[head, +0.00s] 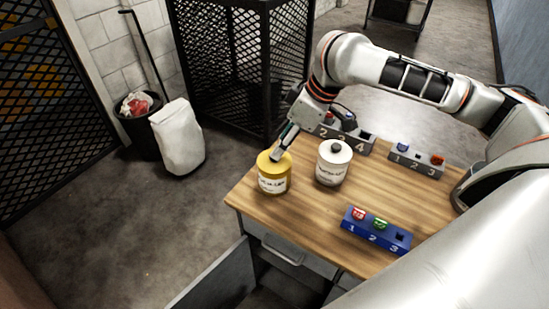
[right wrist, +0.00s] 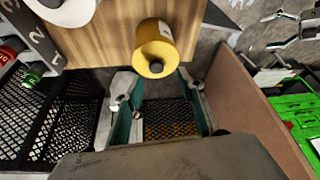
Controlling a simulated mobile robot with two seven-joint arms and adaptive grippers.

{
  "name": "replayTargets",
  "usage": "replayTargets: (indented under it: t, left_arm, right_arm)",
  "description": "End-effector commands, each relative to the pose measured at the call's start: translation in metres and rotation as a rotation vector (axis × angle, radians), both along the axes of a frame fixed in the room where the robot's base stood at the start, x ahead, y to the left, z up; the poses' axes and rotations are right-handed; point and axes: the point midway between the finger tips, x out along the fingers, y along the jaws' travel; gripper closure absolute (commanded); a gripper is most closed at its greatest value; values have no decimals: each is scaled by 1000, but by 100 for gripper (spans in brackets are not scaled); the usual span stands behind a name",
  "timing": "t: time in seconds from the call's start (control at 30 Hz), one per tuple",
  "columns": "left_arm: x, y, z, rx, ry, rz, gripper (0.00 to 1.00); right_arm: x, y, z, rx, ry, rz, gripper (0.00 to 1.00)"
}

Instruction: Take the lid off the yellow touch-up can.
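The yellow touch-up can (head: 272,185) stands upright near the left corner of the wooden table, its yellow lid on top.
A white can (head: 331,172) with a dark knob stands just right of the yellow can. A blue numbered block (head: 376,234) lies at the front; grey numbered blocks (head: 343,139) (head: 416,159) stand at the back. A green crate (right wrist: 295,108) shows at the right.

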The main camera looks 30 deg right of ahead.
Motion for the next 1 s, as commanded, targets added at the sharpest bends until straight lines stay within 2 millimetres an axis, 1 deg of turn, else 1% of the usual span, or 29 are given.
replayTargets:
  t: [0.23,0.33,0.43,0.67,0.77,0.8,0.83,1.0]
  left_arm:
    - [-2,1,-1,3,3,-3,0]
    - [-1,1,0,2,1,-1,0]
    - [1,-1,2,-2,-3,0,0]
    - [9,-5,7,-12,-17,7,0]
    - [10,-6,7,-15,-18,7,0]
    - [10,-6,7,-15,-18,7,0]
    - [9,-6,7,-15,-18,7,0]
    - [7,-6,6,-13,-14,5,0]
  right_arm:
    - [12,5,-31,2,3,-1,61]
    - [16,8,-42,1,1,1,61]
    - [18,9,-47,0,0,-1,61]
    - [19,9,-48,0,-1,0,61]
    - [18,9,-48,0,-1,0,84]
    - [18,9,-48,0,-1,0,95]
    - [18,9,-48,0,-1,0,98]
    - [18,9,-48,0,-1,0,98]
